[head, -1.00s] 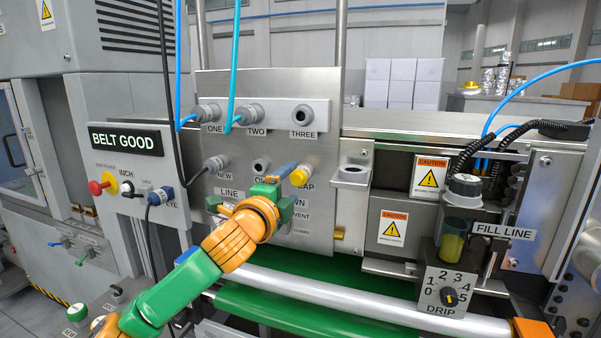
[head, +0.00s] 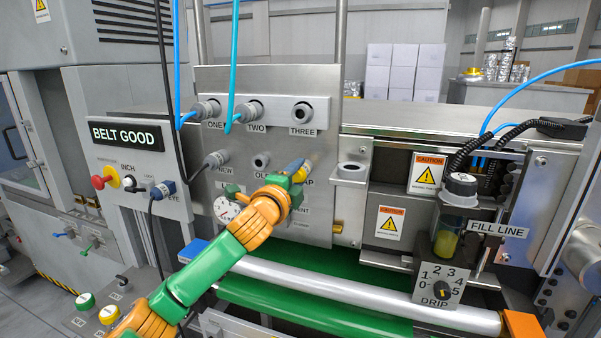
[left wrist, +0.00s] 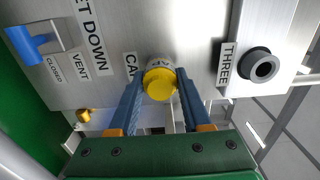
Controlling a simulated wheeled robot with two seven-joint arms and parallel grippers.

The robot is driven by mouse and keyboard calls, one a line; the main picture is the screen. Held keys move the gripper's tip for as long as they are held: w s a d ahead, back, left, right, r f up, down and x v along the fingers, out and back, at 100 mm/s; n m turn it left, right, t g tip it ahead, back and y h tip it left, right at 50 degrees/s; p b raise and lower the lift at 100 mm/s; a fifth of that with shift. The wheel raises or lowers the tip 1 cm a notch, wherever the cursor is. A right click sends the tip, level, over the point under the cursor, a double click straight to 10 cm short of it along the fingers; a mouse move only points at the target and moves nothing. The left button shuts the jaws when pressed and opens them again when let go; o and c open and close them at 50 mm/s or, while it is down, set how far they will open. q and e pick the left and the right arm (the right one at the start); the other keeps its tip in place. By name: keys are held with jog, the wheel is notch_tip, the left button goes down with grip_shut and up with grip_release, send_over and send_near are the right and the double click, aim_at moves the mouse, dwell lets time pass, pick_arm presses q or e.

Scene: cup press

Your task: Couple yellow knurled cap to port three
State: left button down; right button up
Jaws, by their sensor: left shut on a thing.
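The yellow cap (left wrist: 160,84) sits between the blue fingertips of my left gripper (left wrist: 161,88) in the left wrist view, in front of the panel near the CAP label. In the head view the cap (head: 305,168) is partly hidden behind my left gripper (head: 298,170), which is shut on it. Whether the cap still touches its holder on the panel I cannot tell. Port three (head: 302,112) is an empty dark-ringed port above the THREE label; it also shows in the left wrist view (left wrist: 262,67), right of the cap. My right gripper is not in view.
Port one (head: 206,109) and port two (head: 249,110) carry blue hoses. A metal ring bracket (head: 352,170) juts out right of the panel. A blue VENT lever (left wrist: 33,45) shows in the left wrist view.

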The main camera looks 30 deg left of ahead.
aim_at(296, 177)
pick_arm(q)
jog(key=shift+s, duration=0.2)
jog(key=shift+s+d, duration=0.1)
jog(key=shift+s, duration=0.2)
jog(key=shift+s, duration=0.1)
jog(key=shift+b+v, duration=0.45)
jog(key=shift+v, duration=0.95)
jog(key=shift+s, duration=0.2)
jog(key=b+v, duration=0.2)
jog(key=v, duration=0.3)
notch_tip(296, 177, up, 13)
jog(key=s+p, duration=0.1)
jog(key=p, duration=1.1)
jog(key=shift+s+d+p, duration=0.2)
jog(key=shift+s+p, duration=0.1)
jog(key=shift+p, duration=0.05)
